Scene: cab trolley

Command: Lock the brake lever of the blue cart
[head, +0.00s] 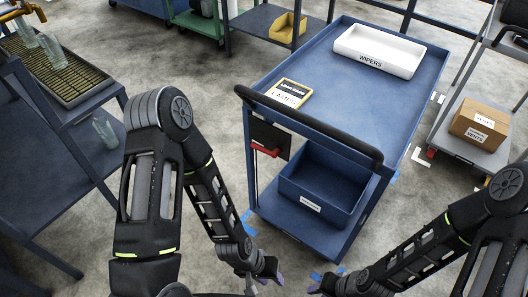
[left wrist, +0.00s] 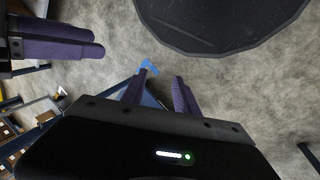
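The blue cart (head: 374,88) stands in the middle of the head view, with a black push bar (head: 308,124) along its near end. A red lever (head: 265,150) shows below the bar's left part, beside a dark plate (head: 270,136). My left gripper (head: 266,281) is low in the head view, below and apart from the lever. In the left wrist view its two purple fingers (left wrist: 159,95) are apart with nothing between them. My right gripper (head: 318,284) is near the bottom edge, apart from the cart. Its purple fingers show in the left wrist view (left wrist: 80,40); their gap is unclear.
A rack with bottles (head: 60,75) stands left. A trolley with a cardboard box (head: 480,122) stands right. Floor between rack and cart is clear.

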